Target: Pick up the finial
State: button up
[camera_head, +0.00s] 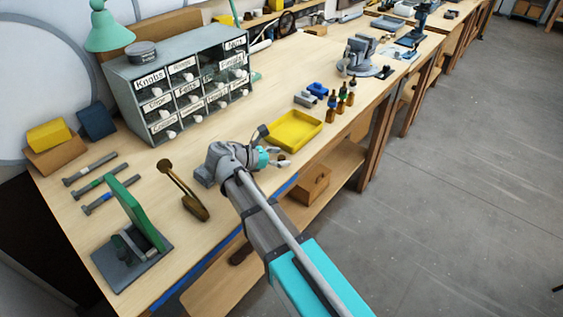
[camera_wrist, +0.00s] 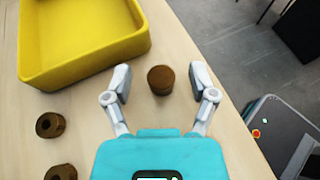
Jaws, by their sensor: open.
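A small brown, round-topped piece (camera_wrist: 160,80), which looks like the finial, stands on the wooden bench in the wrist view. It lies between and slightly beyond the fingertips of my gripper (camera_wrist: 162,82), with clear gaps on both sides. My gripper is open and empty. In the head view, my gripper (camera_head: 284,157) is low over the bench near its front edge, just in front of the yellow tray. Two other brown round pieces with holes, one upper (camera_wrist: 50,124) and one lower (camera_wrist: 61,172), lie to the left in the wrist view.
The yellow tray (camera_wrist: 84,72) is close to my left finger and looks empty. Several small bottles (camera_head: 341,100) stand right of it. The grey drawer cabinet (camera_head: 125,80) is at the back. The bench edge drops to the floor just right of the brown piece.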

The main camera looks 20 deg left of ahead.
jog(key=shift+w+d+f, duration=0.2)
jog(key=shift+w+d, duration=0.15)
dwell(0.3)
jog(key=c, duration=1)
